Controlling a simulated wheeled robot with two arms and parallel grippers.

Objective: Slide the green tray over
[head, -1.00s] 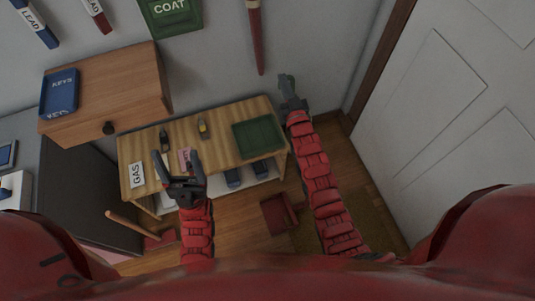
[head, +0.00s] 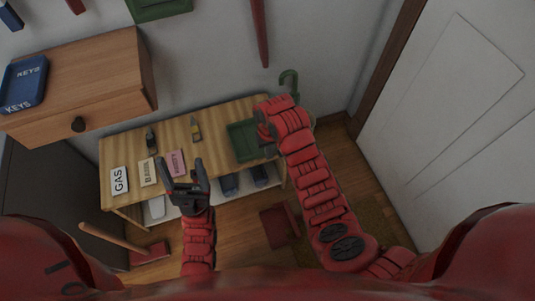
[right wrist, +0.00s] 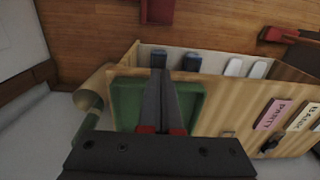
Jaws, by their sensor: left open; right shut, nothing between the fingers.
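The green tray (head: 241,141) lies at the right end of the wooden table (head: 222,117), partly hidden by my right arm in the head view. In the right wrist view the tray (right wrist: 128,100) shows on both sides of my right gripper (right wrist: 160,74). The right gripper's fingers are shut and empty and reach across the tray in that view; I cannot tell whether they touch it. My left gripper (head: 184,165) is open and empty, in front of the table's front edge.
A wooden cabinet (head: 80,85) hangs left. A red-headed broom (head: 150,253) lies below.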

